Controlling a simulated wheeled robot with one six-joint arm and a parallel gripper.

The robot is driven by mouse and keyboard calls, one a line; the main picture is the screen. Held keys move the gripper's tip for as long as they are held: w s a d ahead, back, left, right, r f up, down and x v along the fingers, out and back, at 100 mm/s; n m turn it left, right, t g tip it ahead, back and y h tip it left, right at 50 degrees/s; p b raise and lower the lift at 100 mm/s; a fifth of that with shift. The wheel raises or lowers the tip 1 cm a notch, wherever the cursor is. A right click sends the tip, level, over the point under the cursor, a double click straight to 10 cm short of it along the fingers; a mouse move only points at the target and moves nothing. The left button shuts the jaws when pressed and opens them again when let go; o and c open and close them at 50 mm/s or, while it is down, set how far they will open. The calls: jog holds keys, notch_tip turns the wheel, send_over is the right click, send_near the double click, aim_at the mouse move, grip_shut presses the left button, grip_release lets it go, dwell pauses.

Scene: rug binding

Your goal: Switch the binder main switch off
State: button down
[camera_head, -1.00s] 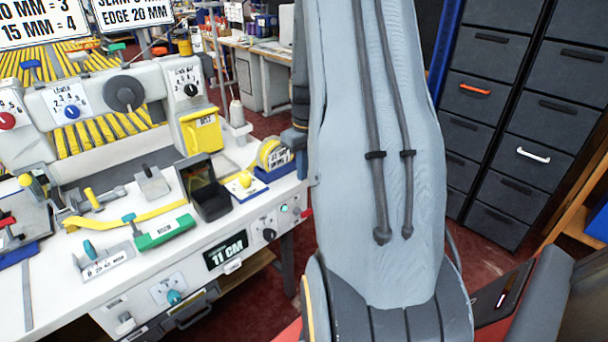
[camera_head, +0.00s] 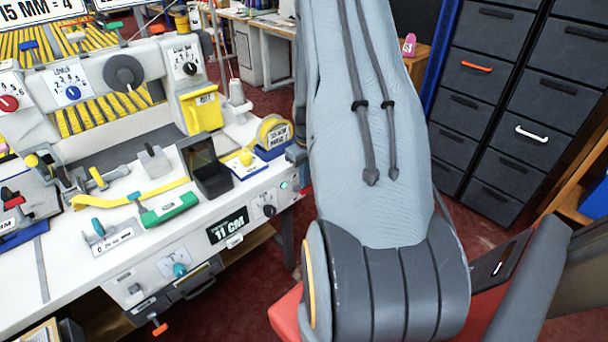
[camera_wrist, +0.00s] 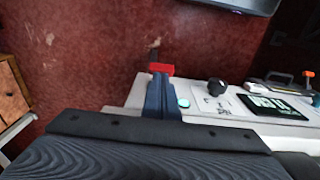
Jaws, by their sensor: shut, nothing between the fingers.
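My gripper shows in the wrist view (camera_wrist: 160,88) as narrow blue-grey fingers, shut and pointing away from the camera. A red part (camera_wrist: 160,68) shows at the fingertips, wider than they are. I cannot tell whether they touch. In the head view the red part (camera_head: 306,191) sits at the right end of the binder's white front panel, half hidden by my arm. Beside it on the panel is a glowing green-cyan lamp (camera_head: 284,185), also in the wrist view (camera_wrist: 184,103). A black knob on a marked plate (camera_head: 268,211) is left of the lamp. No main switch label is legible.
Grey drawers (camera_head: 500,110) stand right. My arm hides the middle. Red floor is open below the panel end.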

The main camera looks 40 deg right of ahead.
jog(key=shift+s+f, duration=0.45)
jog(key=shift+s, duration=0.25)
dwell(0.5)
jog(key=shift+s+f, duration=0.15)
jog(key=s+f+b, duration=0.2)
jog(key=f, duration=0.1)
jog(key=s+f+b, duration=0.1)
jog(key=f, duration=0.1)
dwell(0.3)
jog(key=shift+r, duration=0.1)
dwell(1.2)
jog(key=s+r+p, duration=0.1)
jog(key=s+r, duration=0.4)
jog(key=r, duration=0.7)
jog(key=shift+s, duration=0.35)
